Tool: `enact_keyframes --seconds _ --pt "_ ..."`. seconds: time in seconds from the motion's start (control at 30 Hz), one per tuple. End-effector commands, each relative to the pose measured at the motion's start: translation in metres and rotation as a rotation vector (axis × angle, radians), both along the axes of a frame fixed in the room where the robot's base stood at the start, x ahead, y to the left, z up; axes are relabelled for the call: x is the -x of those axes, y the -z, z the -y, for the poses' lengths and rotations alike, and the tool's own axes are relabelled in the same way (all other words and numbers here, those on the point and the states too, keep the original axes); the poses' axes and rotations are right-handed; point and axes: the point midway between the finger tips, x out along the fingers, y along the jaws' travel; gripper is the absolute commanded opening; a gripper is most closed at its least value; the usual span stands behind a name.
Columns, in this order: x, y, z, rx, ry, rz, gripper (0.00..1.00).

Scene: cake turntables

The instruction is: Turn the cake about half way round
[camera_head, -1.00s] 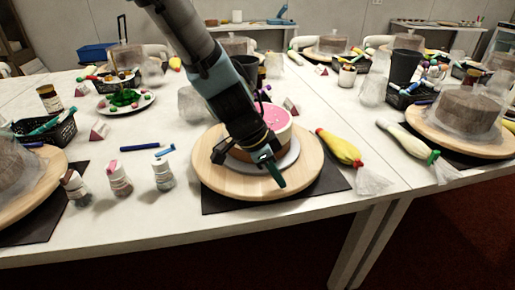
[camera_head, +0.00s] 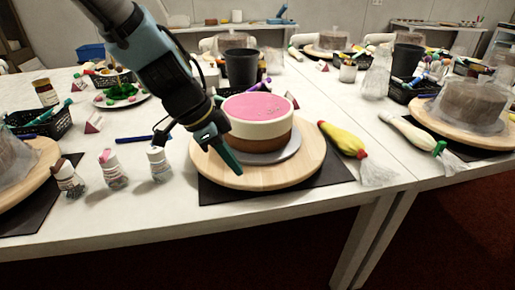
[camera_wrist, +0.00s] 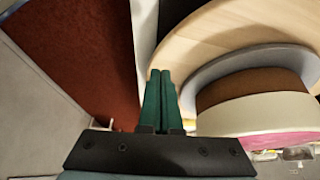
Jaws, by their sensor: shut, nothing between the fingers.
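The cake (camera_head: 262,125), with a pink top, a cream band and a brown base, sits upright on a grey board on the round wooden turntable (camera_head: 307,165). In the wrist view the cake (camera_wrist: 252,104) and the turntable (camera_wrist: 193,40) fill the right side. My gripper (camera_head: 237,170) is at the left front of the turntable, left of the cake and apart from it. Its green fingers (camera_wrist: 160,80) are together with nothing between them. Their tips appear at or just above the turntable's edge; I cannot tell whether they touch it.
A dark mat (camera_head: 225,198) lies under the turntable. Small bottles (camera_head: 159,163) stand to the left, near my gripper. A yellow piping bag (camera_head: 343,139) lies to the right, and a black cup (camera_head: 241,67) stands behind the cake. The table's front edge is close.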

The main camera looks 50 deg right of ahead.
Motion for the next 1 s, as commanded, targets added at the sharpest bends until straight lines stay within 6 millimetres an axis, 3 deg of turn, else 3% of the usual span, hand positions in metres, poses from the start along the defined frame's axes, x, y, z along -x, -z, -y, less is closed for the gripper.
enact_keyframes --seconds 0.17,0.4,0.53,1.0 --pt "-0.017 0.000 -0.002 0.001 -0.002 0.001 0.00" --pt "-0.074 0.000 -0.002 0.001 -0.004 -0.001 0.00" --pt "-0.097 -0.001 -0.002 0.001 -0.001 0.000 0.00" --pt "-0.104 0.000 -0.002 0.000 0.001 0.000 0.00"
